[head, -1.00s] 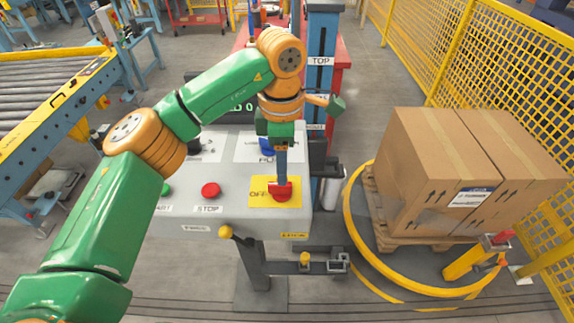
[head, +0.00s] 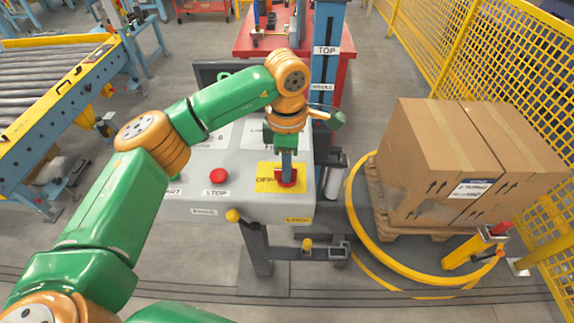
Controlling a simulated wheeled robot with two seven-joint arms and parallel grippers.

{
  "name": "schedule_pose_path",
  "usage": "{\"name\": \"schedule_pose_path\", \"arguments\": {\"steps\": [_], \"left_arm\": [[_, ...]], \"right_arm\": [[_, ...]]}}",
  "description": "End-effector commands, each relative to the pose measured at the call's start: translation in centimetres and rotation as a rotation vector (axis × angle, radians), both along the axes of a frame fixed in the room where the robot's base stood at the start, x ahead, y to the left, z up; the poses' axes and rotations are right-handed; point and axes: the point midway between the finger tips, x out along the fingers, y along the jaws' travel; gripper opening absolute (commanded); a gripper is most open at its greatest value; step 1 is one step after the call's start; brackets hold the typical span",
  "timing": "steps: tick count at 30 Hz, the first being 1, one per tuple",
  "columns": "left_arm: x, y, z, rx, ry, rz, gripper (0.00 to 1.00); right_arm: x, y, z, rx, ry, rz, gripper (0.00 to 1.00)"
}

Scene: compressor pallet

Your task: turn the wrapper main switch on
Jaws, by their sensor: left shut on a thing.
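The main switch is a red rotary knob (head: 287,181) on a yellow plate (head: 266,184) marked OFF, at the right front of the grey control panel (head: 235,201). My left gripper (head: 287,174) points straight down over the knob and is shut on it. The fingers cover much of the knob, so its exact angle is hard to tell. My right gripper does not show.
A red STOP button (head: 218,175) sits left of the switch. Boxes (head: 455,160) stand on a pallet inside a yellow ring (head: 354,222) at right. A roller conveyor (head: 45,85) is at left.

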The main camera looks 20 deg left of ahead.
Motion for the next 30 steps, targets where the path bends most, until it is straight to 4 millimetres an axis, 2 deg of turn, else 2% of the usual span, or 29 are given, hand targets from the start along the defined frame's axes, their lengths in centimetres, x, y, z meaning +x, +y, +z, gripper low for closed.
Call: {"name": "schedule_pose_path", "arguments": {"steps": [8,30], "left_arm": [[0.1,0.0,0.0,0.001,-0.002,-0.120,0.00],[0.1,0.0,0.1,0.000,-0.001,-0.807,0.00]], "right_arm": [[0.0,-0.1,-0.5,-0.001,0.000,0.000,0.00],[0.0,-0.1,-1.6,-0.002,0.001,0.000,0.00]]}}
